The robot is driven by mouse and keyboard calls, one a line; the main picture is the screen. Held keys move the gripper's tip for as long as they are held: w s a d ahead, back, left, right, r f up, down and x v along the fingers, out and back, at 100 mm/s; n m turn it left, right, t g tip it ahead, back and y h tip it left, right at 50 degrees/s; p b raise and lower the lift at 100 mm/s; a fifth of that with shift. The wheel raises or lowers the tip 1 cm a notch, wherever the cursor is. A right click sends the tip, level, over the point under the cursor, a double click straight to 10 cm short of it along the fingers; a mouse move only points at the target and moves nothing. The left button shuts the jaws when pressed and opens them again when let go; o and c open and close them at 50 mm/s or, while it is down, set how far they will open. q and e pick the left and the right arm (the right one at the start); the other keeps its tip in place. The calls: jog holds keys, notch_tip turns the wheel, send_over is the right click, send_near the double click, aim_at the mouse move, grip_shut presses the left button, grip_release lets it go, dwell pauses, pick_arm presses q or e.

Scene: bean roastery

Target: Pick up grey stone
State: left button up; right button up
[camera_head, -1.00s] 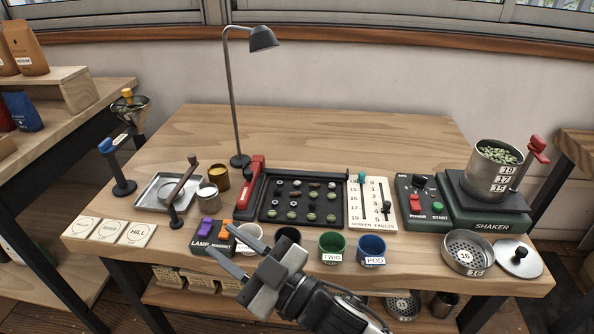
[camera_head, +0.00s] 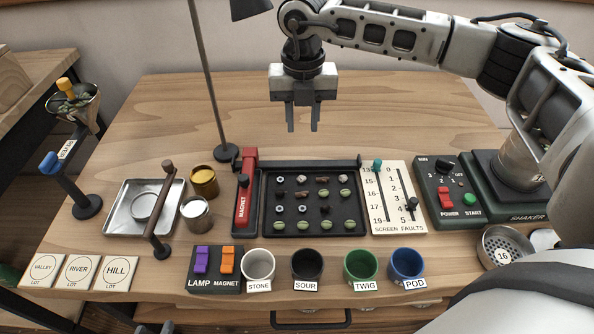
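The dark sorting tray (camera_head: 262,215) holds rows of small pieces. A pale greyish lump (camera_head: 302,180) in its back row looks like the grey stone; the pieces are too small to be sure. My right gripper (camera_head: 303,128) reaches in from the right and points down over the bare wood behind the tray. Its two fingers are apart with nothing between them. It is clear of the stone. A dark part at the bottom left edge may be my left gripper (camera_head: 152,327), mostly cut off. The white STONE cup (camera_head: 258,264) stands in front of the tray.
SOUR (camera_head: 307,264), TWIG (camera_head: 360,266) and POD (camera_head: 406,263) cups stand in the front row. A red magnet lever (camera_head: 243,195) flanks the tray, with the fault board (camera_head: 393,198) on its right. A lamp pole (camera_head: 207,80) rises at back left. The back tabletop is largely clear.

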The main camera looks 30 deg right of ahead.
aim_at(302, 176)
notch_tip(302, 176, down, 15)
jog(key=shift+s+r+p, duration=0.1)
jog(key=shift+r+p, duration=0.05)
jog(key=shift+p, duration=0.35)
jog(key=shift+c, duration=0.3)
grip_shut()
